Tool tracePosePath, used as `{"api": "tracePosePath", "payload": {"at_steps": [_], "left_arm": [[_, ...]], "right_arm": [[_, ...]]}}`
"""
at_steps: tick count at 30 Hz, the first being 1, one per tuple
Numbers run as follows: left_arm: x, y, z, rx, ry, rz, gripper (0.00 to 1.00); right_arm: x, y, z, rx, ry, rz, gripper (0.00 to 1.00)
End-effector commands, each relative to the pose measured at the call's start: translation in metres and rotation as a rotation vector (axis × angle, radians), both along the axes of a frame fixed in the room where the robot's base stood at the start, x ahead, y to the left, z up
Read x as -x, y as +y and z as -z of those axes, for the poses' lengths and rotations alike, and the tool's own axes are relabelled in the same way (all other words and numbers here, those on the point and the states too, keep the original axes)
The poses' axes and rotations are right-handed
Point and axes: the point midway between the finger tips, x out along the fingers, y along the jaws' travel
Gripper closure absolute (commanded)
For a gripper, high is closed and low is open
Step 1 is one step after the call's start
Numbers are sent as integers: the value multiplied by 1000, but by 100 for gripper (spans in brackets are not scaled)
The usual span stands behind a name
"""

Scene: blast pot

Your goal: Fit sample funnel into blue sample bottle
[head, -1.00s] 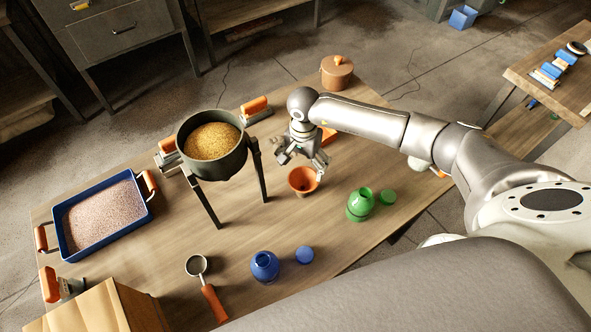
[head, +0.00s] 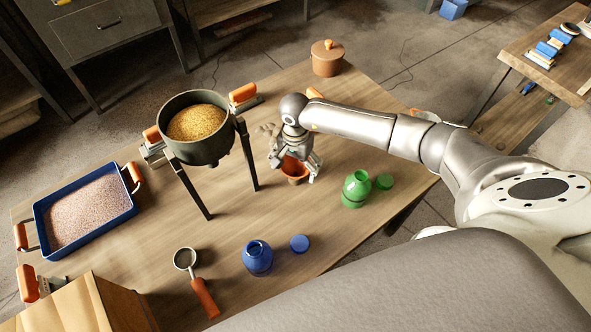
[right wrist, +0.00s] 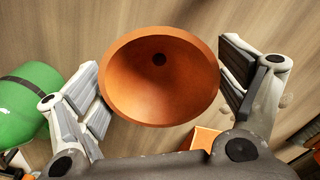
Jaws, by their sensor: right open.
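The orange sample funnel (head: 294,171) stands wide end up on the wooden table. In the right wrist view the funnel (right wrist: 160,80) sits between the two fingers, with its dark hole showing. My right gripper (head: 296,172) is open around the funnel, fingers on either side; it also shows in the right wrist view (right wrist: 162,95), with no clear grip on the rim. The blue sample bottle (head: 257,259) stands uncapped near the table's front edge, its blue cap (head: 299,243) lying beside it. My left gripper is not in view.
A green bottle (head: 356,190) and green cap (head: 385,181) are right of the funnel. A legged pot (head: 205,147) of yellow grain stands to its left. A scoop (head: 198,282), a blue tray (head: 120,219) and a lidded orange pot (head: 326,64) are also on the table.

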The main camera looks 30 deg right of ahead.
Motion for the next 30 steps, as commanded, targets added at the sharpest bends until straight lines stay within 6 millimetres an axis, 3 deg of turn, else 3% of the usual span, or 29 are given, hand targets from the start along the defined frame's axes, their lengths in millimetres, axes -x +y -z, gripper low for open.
{"api": "tracePosePath", "payload": {"at_steps": [3, 11, 17, 30], "left_arm": [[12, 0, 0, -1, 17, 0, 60], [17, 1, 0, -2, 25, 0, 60], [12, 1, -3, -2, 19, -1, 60], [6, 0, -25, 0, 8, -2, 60]], "right_arm": [[0, 0, -1, 0, 0, 0, 11], [0, 0, -1, 0, 0, 0, 43], [0, 0, -5, 1, -1, 0, 43], [0, 0, -39, 1, 0, 0, 43]]}}
